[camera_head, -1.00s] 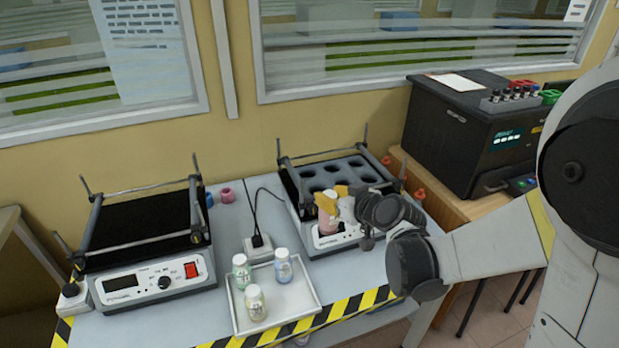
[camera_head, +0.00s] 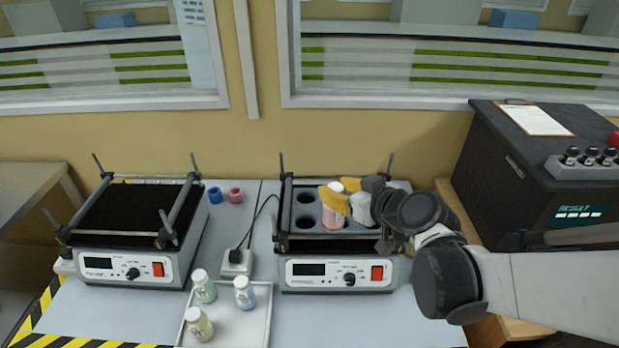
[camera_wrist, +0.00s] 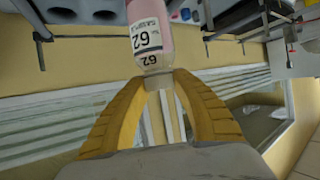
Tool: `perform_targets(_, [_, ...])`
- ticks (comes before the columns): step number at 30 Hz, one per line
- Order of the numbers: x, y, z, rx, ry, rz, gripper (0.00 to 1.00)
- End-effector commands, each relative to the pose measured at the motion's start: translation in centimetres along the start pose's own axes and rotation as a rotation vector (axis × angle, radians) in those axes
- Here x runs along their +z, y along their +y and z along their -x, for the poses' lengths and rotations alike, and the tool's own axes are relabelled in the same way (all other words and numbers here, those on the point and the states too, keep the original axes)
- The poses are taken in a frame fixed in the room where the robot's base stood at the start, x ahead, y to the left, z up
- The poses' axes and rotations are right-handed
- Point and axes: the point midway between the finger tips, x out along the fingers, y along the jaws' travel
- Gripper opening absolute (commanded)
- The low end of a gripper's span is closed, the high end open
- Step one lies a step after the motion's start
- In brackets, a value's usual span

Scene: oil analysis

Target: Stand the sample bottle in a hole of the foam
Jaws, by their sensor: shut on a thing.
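My gripper (camera_head: 337,195) has yellow fingers and is shut on a pink sample bottle (camera_head: 331,217) with a white cap. In the wrist view the bottle (camera_wrist: 147,25) shows a label reading 62, and the yellow fingers (camera_wrist: 158,82) close on its capped end. In the head view the bottle is in front of the grey foam (camera_head: 306,212) with round dark holes, on the right-hand shaker (camera_head: 338,272). Whether its base is above or inside a hole cannot be told. My gripper and wrist hide the foam's right part.
A white tray (camera_head: 262,325) holds green (camera_head: 204,290), blue (camera_head: 244,295) and yellowish (camera_head: 199,325) bottles. A second shaker (camera_head: 135,262) stands left. Blue (camera_head: 214,195) and pink (camera_head: 236,195) caps lie behind. Upright rods flank the foam. A black machine (camera_head: 510,170) stands right.

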Motion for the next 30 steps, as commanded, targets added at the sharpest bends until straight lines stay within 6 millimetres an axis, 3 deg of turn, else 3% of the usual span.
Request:
perform_targets(9, [1.2, -0.6, -8.7, -0.003, 0.001, 0.003, 0.0])
perform_targets(13, [1.4, -0.8, -11.4, -0.001, 0.001, 0.001, 0.0])
perform_targets(20, [1.6, -0.9, -13.2, 0.0, 0.001, 0.0, 0.0])
perform_targets(27, [4.8, -0.8, -14.7, 0.0, 0.001, 0.0, 0.0])
perform_targets(30, [5.0, -0.8, -14.8, 0.0, 0.001, 0.0, 0.0])
